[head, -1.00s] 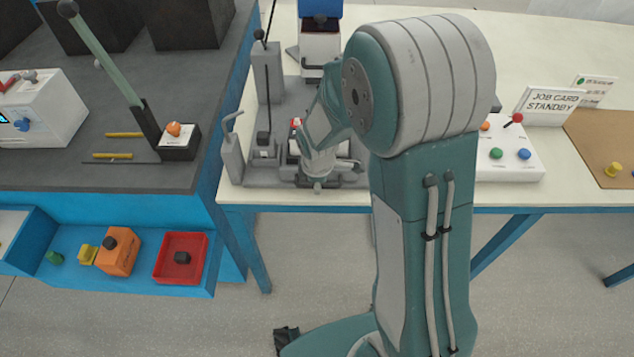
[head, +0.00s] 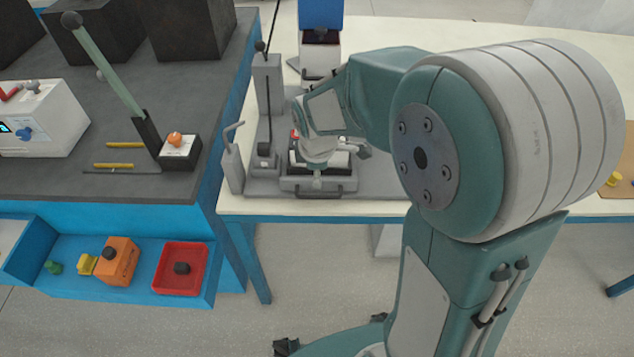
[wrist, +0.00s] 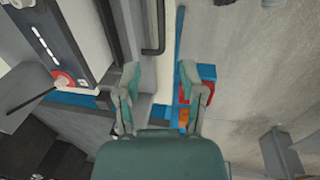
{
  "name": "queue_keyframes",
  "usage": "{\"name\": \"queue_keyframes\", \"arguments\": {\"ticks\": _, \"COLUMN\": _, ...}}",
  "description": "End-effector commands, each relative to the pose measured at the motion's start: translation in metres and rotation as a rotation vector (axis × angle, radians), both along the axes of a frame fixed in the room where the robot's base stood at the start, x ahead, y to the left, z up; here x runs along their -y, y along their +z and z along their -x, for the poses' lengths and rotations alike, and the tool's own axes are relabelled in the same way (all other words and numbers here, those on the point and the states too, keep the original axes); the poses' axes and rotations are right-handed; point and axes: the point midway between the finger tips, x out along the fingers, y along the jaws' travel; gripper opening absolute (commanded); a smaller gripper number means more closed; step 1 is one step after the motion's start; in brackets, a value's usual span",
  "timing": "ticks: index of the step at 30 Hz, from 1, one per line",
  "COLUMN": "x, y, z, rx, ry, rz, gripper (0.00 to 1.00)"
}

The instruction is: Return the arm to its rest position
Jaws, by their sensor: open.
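My teal and white arm (head: 505,140) fills the right half of the head view, its large elbow joint raised close to the camera. Its forearm reaches left over the white table, and its wrist end (head: 320,125) is in front of the grey fixture. In the head view I cannot make out the fingers clearly. In the wrist view my gripper (wrist: 157,82) is open, with two teal and grey fingers spread apart and nothing between them.
A grey fixture (head: 268,180) with upright posts stands on the white table (head: 390,207). At left is a dark bench (head: 60,170) with a long lever. Below it, a blue shelf holds a red tray (head: 158,286) and an orange block (head: 118,262). Grey floor lies in front.

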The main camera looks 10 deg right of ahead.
Motion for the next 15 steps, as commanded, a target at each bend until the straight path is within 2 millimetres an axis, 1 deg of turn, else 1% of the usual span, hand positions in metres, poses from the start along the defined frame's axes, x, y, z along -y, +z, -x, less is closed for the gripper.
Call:
{"name": "queue_keyframes", "arguments": {"ticks": 1, "x": -0.0006, "y": 0.007, "z": 0.0006, "rx": 0.004, "ry": 0.0, "rz": 0.0, "gripper": 0.51}}
{"name": "queue_keyframes", "arguments": {"ticks": 5, "x": -0.001, "y": 0.0146, "z": 0.0025, "rx": 0.001, "ry": 0.0, "rz": 0.0, "gripper": 0.51}}
{"name": "queue_keyframes", "arguments": {"ticks": 15, "x": -0.0009, "y": 0.0155, "z": 0.0029, "rx": -0.001, "ry": 0.0, "rz": 0.0, "gripper": 0.51}}
